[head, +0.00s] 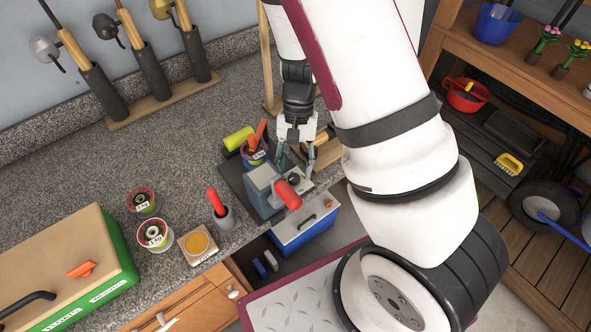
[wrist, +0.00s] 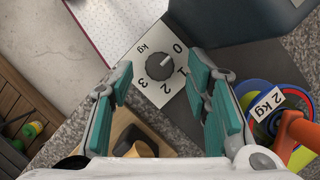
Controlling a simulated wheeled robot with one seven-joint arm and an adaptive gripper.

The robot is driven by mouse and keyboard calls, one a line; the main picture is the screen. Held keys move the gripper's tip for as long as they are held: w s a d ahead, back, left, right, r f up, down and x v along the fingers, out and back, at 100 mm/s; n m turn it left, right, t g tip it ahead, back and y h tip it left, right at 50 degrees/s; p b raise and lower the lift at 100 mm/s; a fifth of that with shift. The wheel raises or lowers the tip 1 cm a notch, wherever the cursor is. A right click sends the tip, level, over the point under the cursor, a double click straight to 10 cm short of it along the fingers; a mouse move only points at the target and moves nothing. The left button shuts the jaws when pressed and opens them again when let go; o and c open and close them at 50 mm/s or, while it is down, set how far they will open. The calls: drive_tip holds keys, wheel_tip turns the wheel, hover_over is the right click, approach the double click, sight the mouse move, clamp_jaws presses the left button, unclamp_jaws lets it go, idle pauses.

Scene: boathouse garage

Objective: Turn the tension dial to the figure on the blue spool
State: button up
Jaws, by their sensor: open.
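The tension dial (wrist: 158,67) is a dark round knob on a white plate marked 0, 1, 2, 3 and kg. Its pale mark points to the upper right, on the side of 0 and 1; the exact setting is hard to read. The dial also shows small on the grey machine (head: 262,191) in the head view (head: 293,180). The blue spool (wrist: 249,101), tagged 2 kg, is at the right in the wrist view and behind the machine in the head view (head: 247,160). My gripper (wrist: 158,82) is open and empty, its teal fingers either side of the dial; contact is not visible.
A cup with a red-handled tool (head: 223,217) stands near the front edge. A blue box (head: 304,224) lies before the machine. The green box (head: 117,253) is far left.

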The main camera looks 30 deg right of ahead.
drive_tip(key=shift+s+a+f, duration=0.1)
drive_tip(key=shift+s+f, duration=0.1)
drive_tip(key=shift+f, duration=0.4)
clamp_jaws()
